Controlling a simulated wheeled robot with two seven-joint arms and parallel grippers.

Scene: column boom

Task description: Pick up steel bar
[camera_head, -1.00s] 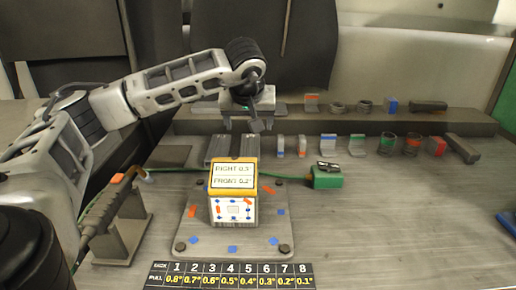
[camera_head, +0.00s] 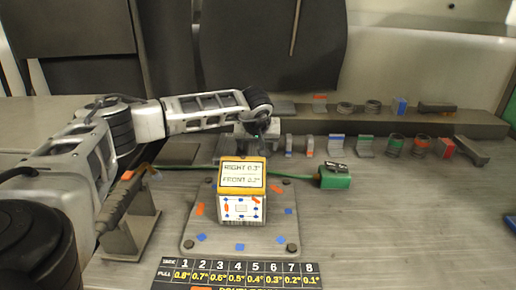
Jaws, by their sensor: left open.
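My left gripper (camera_head: 257,148) is open, behind the box with the yellow top, at the row of small parts. Its fingers are small and partly lost against the grey parts there. Grey metal pieces beside it are mostly hidden by the gripper and the box. I cannot tell for certain which piece is the steel bar. A grey bar-like piece (camera_head: 471,151) lies at the right end of the row, well apart from the gripper. My right gripper is not in view.
The box (camera_head: 242,207) reads "RIGHT 0.3" and "FRONT 0.2" and stands on a grey plate (camera_head: 268,240). A green block (camera_head: 335,181) is right of it. Small blocks and rings line the raised ledge (camera_head: 470,125). A tool on a stand (camera_head: 130,225) is at left.

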